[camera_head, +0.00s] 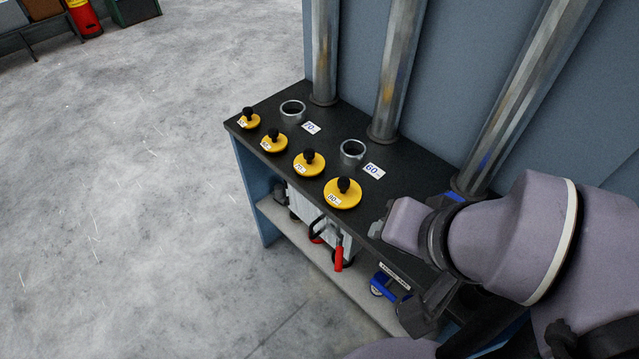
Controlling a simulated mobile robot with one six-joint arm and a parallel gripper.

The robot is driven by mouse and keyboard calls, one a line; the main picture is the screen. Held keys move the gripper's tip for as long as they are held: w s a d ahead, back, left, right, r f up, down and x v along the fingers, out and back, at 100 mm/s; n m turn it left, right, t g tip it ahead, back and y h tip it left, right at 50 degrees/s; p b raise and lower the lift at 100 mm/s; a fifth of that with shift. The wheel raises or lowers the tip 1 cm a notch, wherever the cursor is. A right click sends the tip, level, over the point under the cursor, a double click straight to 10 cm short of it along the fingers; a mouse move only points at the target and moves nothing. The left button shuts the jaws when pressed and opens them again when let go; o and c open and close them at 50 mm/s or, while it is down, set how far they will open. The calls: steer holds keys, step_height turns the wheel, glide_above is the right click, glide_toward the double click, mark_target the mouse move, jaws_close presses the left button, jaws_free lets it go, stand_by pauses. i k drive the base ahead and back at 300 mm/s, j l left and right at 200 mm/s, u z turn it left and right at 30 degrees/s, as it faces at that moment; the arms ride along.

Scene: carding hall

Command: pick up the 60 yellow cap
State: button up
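Several yellow caps with black knobs stand in a row along the front of the black bench top (405,180), growing larger to the right. Each has a small white label. The second from the left (274,144) may be the 60 yellow cap, but its label is too small to read surely. The far-left cap (249,122) is smallest. The third (309,166) seems marked 70 and the largest (343,197) seems marked 80. My gripper (428,306) appears as dark parts at lower right, right of the caps and apart from them; its fingers cannot be made out.
Two open metal pipe stubs stand behind the caps, one (292,112) by a 70 tag (311,128), the other (352,153) by a 60 tag (374,171). Tall pipes (397,70) rise at the back. A lower shelf (320,262) holds red-handled tools.

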mark_target(274, 142)
steer(key=i+j, duration=0.25)
steer(key=j, duration=0.2)
steer(key=i+j, duration=0.25)
steer(key=j, duration=0.2)
steer(key=i+j+u, duration=0.1)
steer(key=i+j, duration=0.15)
steer(key=j, duration=0.2)
steer(key=i+j, duration=0.25)
steer(key=j, duration=0.2)
steer(key=i+j, duration=0.3)
steer(key=j+u, duration=0.05)
steer(key=j, duration=0.1)
